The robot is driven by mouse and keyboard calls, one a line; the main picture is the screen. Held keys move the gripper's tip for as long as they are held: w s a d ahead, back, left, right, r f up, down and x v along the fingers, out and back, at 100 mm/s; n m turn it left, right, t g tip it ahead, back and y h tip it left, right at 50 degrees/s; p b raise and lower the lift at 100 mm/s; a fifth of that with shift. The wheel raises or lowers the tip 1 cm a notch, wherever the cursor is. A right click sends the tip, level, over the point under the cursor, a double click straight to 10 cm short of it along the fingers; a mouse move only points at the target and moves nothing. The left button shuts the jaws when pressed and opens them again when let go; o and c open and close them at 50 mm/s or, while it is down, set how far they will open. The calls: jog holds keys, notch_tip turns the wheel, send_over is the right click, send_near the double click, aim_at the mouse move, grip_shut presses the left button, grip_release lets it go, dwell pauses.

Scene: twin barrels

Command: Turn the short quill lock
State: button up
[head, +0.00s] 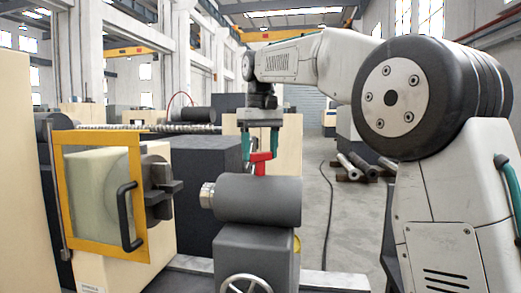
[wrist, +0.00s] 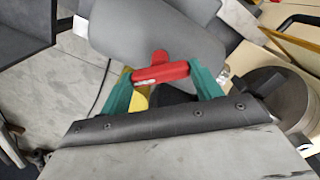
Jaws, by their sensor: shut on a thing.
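A red lever (head: 258,163), the quill lock by its look, stands on top of the grey tailstock barrel (head: 262,200). The lever has a crossbar and a short stem; it also shows in the wrist view (wrist: 160,73). My gripper (head: 263,152) is above the barrel with its teal fingers pointing down. In the wrist view, the two fingers (wrist: 163,76) lie at the two ends of the red crossbar and hold it. The silver quill nose (head: 207,195) points left toward the chuck. I cannot tell whether this lock is the short one.
A yellow-framed guard door (head: 103,255) with a black handle stands at the left before the chuck (head: 158,190). A handwheel (head: 245,285) is below the barrel. Metal bars (head: 358,166) lie on the floor behind. Open floor lies to the right of the tailstock.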

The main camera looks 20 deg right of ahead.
jog(key=m, duration=0.4)
jog(key=shift+m, duration=2.3)
jog(key=o, duration=1)
jog(key=shift+r, duration=3.9)
jog(key=shift+s, duration=0.1)
